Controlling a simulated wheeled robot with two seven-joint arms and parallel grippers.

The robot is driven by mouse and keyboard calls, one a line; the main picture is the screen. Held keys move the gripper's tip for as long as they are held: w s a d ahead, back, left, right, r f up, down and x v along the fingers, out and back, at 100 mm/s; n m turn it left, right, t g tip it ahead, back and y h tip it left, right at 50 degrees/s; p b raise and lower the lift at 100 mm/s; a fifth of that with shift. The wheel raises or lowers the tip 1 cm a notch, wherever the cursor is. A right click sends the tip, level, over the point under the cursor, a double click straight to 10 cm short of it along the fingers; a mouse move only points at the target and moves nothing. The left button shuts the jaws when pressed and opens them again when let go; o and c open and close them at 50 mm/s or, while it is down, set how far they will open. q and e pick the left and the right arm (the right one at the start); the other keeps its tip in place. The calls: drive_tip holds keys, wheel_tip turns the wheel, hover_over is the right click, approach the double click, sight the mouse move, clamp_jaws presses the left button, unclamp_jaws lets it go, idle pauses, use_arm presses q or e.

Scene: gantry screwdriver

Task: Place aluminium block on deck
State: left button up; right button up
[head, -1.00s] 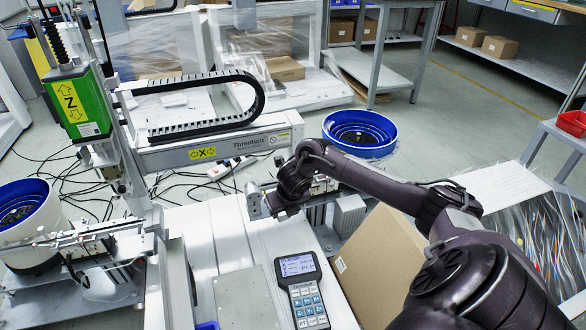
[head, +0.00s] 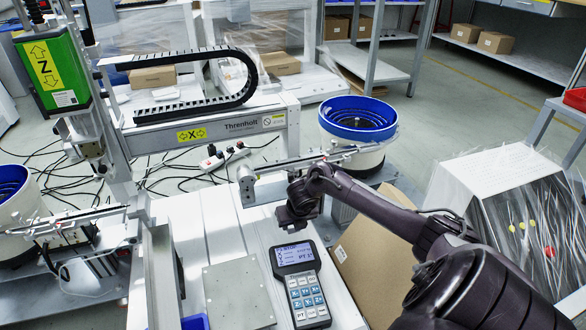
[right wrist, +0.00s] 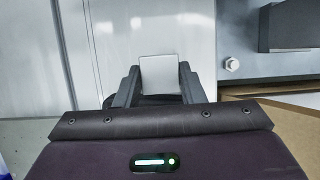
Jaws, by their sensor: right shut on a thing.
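The aluminium block (right wrist: 160,73) is a light grey square-faced piece between the two dark fingers of my right gripper (right wrist: 158,84) in the right wrist view. The gripper is shut on it. In the head view my right gripper (head: 285,220) is over the right side of the white ribbed deck (head: 212,232), just behind the handheld control pendant. I cannot make out the block there, as the gripper hides it. In the wrist view the pale deck (right wrist: 118,25) lies beyond the block. My left gripper is not in view.
The pendant (head: 297,285) and a flat grey plate (head: 238,292) lie on the near deck. A metal rail with a rounded end (head: 246,186) is close behind the gripper. A blue-rimmed bowl (head: 357,115) stands behind right, and the gantry column (head: 100,140) rises at left.

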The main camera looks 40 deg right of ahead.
sight(294, 231)
wheel_tip(294, 231, down, 5)
drive_tip(key=b, duration=0.3)
drive_tip(key=shift+r, duration=0.25)
drive_tip(key=o, duration=1)
drive_tip(key=shift+o, duration=0.2)
